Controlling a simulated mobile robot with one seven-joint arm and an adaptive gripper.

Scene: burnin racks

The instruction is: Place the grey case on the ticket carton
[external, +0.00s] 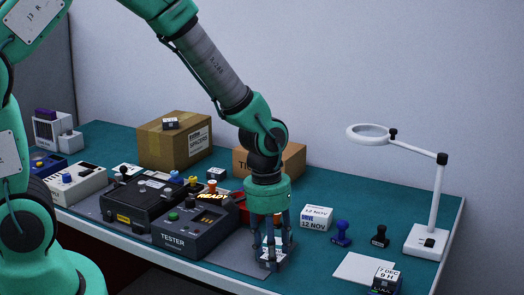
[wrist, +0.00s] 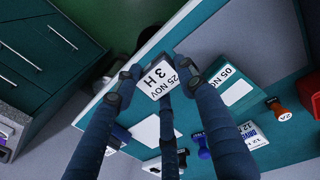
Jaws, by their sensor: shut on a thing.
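My gripper (external: 271,250) points down near the front edge of the bench, beside the tester. It is shut on a small grey case with a white top label reading 25 NOV 3 H. In the wrist view the case (wrist: 165,80) sits between the dark blue fingers (wrist: 155,88); in the external view the fingers partly cover it. I cannot tell whether it touches the bench. The ticket carton (external: 292,157) is a brown box at the back of the bench, behind my wrist, which hides part of its front and lettering.
A bigger brown carton (external: 160,147) with a small case (external: 171,123) on top stands left of it. The tester (external: 195,233) is left of my gripper. A white-labelled 12 NOV case (external: 316,217), a blue stamp (external: 341,235), a white pad (external: 364,268) and a magnifier lamp (external: 430,238) are on the right.

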